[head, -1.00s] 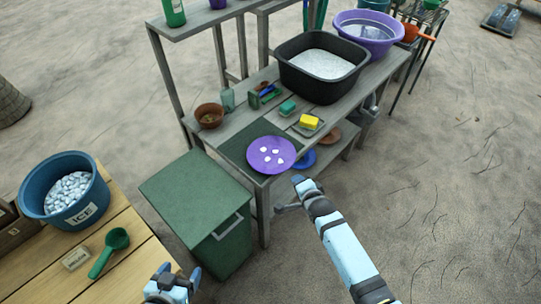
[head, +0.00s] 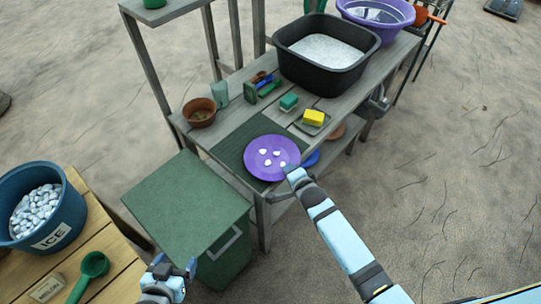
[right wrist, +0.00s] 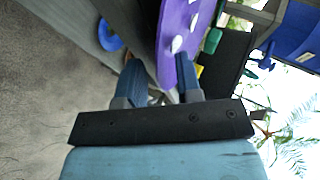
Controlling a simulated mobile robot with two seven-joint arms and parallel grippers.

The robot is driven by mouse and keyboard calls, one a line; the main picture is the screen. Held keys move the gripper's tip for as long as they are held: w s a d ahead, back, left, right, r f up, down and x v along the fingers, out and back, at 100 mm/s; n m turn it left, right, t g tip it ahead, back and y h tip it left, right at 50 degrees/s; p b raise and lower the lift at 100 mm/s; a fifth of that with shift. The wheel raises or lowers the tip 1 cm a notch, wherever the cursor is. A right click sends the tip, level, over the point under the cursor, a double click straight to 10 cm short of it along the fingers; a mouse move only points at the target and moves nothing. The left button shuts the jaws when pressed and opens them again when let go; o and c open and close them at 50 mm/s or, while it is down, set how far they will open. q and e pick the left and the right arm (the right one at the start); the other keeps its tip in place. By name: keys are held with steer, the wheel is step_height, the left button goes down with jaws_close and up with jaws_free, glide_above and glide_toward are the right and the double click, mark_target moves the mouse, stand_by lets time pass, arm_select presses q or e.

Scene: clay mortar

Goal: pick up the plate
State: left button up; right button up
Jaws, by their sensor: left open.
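The purple plate (head: 262,172), with several small white pieces on it, lies on the dark green mat (head: 232,151) at the table's near end. My right gripper (head: 291,174) is at the plate's right rim. In the right wrist view the plate (right wrist: 168,40) appears edge-on, its rim reaching in by the fingers (right wrist: 161,80). These fingers stand apart; whether they touch the plate is unclear. My left gripper (head: 174,268) is open and empty at the bottom, away from the plate.
A green bin (head: 185,200) stands left of the table. A yellow sponge on a dish (head: 314,130), a teal block (head: 289,102), a brown pot (head: 199,112) and a black basin (head: 290,75) stand behind the plate. A blue ice tub (head: 75,215) is at far left.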

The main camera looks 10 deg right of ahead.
steer(key=shift+s+r, duration=0.25)
steer(key=shift+f, duration=0.1)
jaws_close()
